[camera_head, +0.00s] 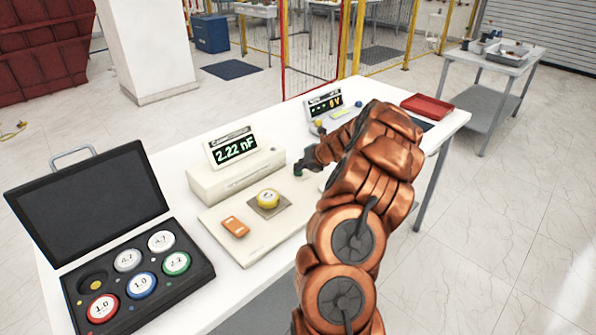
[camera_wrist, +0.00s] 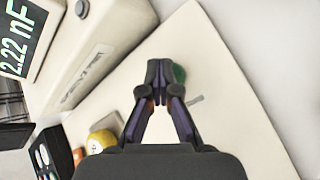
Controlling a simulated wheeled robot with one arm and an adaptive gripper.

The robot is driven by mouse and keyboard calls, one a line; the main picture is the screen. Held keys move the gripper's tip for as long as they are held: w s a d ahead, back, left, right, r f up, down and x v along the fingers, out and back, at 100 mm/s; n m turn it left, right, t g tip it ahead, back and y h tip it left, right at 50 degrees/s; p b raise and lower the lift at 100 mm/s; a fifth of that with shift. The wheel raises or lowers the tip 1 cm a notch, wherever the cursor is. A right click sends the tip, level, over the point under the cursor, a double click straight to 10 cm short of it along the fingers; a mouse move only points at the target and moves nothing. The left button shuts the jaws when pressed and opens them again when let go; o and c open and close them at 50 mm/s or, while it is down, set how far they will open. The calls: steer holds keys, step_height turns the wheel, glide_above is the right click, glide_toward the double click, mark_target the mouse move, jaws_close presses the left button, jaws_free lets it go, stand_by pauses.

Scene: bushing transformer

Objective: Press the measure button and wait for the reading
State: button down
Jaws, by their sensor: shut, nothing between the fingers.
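The capacitance meter (camera_head: 236,175) is a cream box whose tilted display (camera_head: 233,147) reads 2.22 nF. The reading also shows sideways in the wrist view (camera_wrist: 14,42). A yellow-sided disc (camera_head: 268,197) sits on a dark square pad on the cream base plate (camera_head: 243,250). A green button (camera_wrist: 180,74) lies at the fingertips, partly hidden by them. My gripper (camera_wrist: 160,72) is shut and empty, its tips together over the button's left edge in the wrist view; whether they touch it, I cannot tell. In the head view my gripper (camera_head: 300,168) is at the plate's far right part.
An orange block (camera_head: 235,227) lies on the plate. An open black case (camera_head: 140,282) holds several labelled discs and one empty slot at the left. A second display (camera_head: 324,105) and a red tray (camera_head: 427,106) stand farther back on the white table.

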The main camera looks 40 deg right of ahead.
stand_by(0.3)
steer(key=shift+r+p, duration=0.95)
steer(key=shift+p, duration=0.4)
step_height(320, 180, up, 3)
steer(key=p, duration=0.3)
steer(key=shift+f, duration=0.2)
steer(key=shift+r, duration=1.15)
